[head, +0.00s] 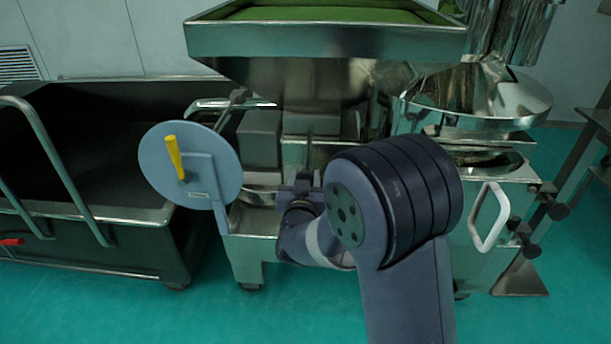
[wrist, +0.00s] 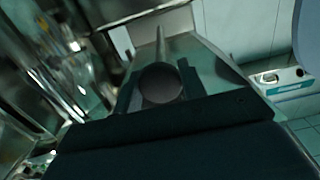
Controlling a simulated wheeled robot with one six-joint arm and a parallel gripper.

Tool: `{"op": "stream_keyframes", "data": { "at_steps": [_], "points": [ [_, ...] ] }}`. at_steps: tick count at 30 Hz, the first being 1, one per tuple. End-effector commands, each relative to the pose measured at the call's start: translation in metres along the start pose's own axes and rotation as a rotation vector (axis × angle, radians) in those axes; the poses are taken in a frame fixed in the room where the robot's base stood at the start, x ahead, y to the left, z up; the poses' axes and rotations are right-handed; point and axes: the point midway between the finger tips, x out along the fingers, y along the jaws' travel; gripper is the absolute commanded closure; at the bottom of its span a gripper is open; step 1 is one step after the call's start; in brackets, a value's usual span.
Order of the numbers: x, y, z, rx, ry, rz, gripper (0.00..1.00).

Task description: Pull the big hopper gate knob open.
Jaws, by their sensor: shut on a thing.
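The big hopper (head: 325,42) is a steel funnel with a wide rectangular rim and green contents, at the top middle of the head view. In the wrist view a dark round knob (wrist: 161,84) sits at the end of a thin rod (wrist: 160,45). My gripper (wrist: 157,86) has one finger on each side of the knob and is shut on it. In the head view my gripper (head: 303,181) is small, below the hopper and in front of the steel machine. The knob cannot be made out there, and my arm hides part of the machine.
A blue-grey disc (head: 208,178) with a yellow handle (head: 174,157) stands left of my gripper. A dark open cart (head: 80,245) with steel rails is farther left. A round steel sieve (head: 490,105) and a white handle (head: 490,217) are on the right. Green floor lies in front.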

Motion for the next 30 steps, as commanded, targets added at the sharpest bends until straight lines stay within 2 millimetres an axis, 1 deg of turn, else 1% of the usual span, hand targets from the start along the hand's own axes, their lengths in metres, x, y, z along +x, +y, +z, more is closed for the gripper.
{"op": "stream_keyframes", "data": {
  "at_steps": [1, 3, 6, 9, 12, 20, 21, 27, 30],
  "points": [
    [-0.011, -0.002, 0.001, 0.001, -0.001, -0.004, 1.00],
    [-0.026, -0.001, 0.001, 0.000, -0.001, -0.005, 1.00],
    [-0.045, -0.002, 0.000, 0.000, -0.001, -0.005, 1.00],
    [-0.058, -0.001, 0.001, 0.000, -0.002, -0.003, 1.00],
    [-0.063, -0.001, 0.000, 0.000, 0.000, -0.003, 1.00],
    [-0.063, 0.000, 0.000, 0.000, 0.000, -0.002, 1.00],
    [-0.063, 0.000, 0.000, -0.001, 0.000, -0.002, 0.58],
    [-0.063, 0.000, 0.000, 0.000, -0.001, -0.001, 0.42],
    [-0.063, 0.000, 0.000, 0.000, -0.001, -0.001, 0.41]
  ]
}}
